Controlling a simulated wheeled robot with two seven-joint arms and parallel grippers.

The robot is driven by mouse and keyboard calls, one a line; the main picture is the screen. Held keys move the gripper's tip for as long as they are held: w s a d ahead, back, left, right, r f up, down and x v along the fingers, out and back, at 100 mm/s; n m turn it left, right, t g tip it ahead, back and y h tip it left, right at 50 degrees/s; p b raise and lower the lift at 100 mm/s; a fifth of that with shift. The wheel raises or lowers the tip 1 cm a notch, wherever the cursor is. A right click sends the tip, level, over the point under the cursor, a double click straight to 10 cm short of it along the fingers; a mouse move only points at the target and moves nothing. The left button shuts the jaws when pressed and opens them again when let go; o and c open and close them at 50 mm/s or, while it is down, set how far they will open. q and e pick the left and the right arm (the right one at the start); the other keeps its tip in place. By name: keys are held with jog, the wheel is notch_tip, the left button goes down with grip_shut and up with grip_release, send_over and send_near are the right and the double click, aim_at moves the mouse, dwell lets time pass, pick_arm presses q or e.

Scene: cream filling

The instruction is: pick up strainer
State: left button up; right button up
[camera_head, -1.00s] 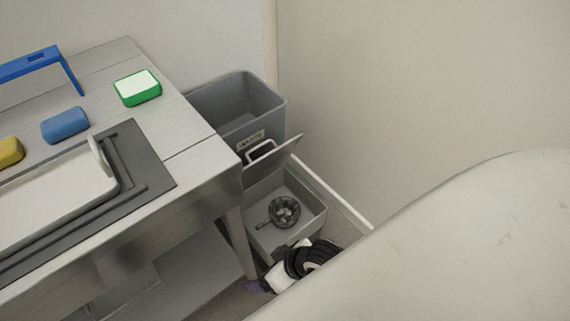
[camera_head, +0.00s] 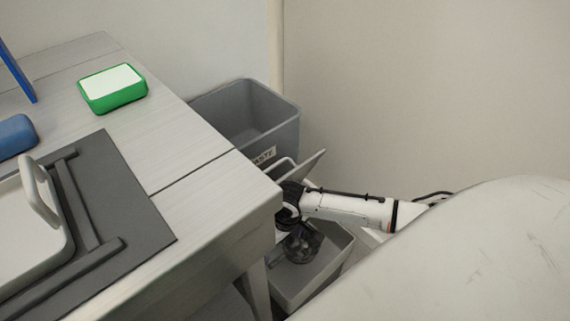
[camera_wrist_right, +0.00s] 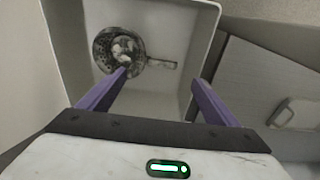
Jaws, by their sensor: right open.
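The strainer (camera_wrist_right: 120,50) is a round dark mesh bowl with a short handle and pale bits in it. It lies on the floor of a grey bin (camera_wrist_right: 192,50). In the head view the strainer (camera_head: 302,246) is partly hidden by my right wrist. The bin (camera_head: 325,276) also shows there, below the table corner. My right gripper (camera_wrist_right: 160,78) has two purple fingers, spread apart and empty. In the wrist view the strainer's handle shows between and beyond the fingertips. The right fingers are hidden in the head view. My left gripper is in no view.
A larger grey bin (camera_head: 245,120) with a label stands behind. The steel table (camera_head: 215,205) is close to my right wrist. On it are a green-edged block (camera_head: 112,88), a blue block (camera_head: 14,135) and a white tray (camera_head: 38,195). A wall is behind the bins.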

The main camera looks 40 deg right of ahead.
aim_at(279, 259)
jog(key=f+b, duration=0.1)
jog(key=f, duration=0.1)
jog(key=w+f+b, duration=0.1)
jog(key=f, duration=0.1)
jog(key=shift+f, duration=0.55)
notch_tip(279, 259, down, 4)
jog(key=b, duration=0.3)
jog(key=shift+a+f+b, duration=0.1)
jog(key=shift+f+b, duration=0.15)
jog(key=shift+b, duration=0.05)
jog(key=shift+w+f, duration=0.1)
jog(key=shift+f, duration=0.2)
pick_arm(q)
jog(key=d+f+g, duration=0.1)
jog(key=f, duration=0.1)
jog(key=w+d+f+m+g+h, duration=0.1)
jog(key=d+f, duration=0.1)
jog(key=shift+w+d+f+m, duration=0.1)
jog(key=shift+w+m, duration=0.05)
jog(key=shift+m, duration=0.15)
pick_arm(e)
jog(key=c, duration=1.5)
jog(key=shift+r, duration=0.1)
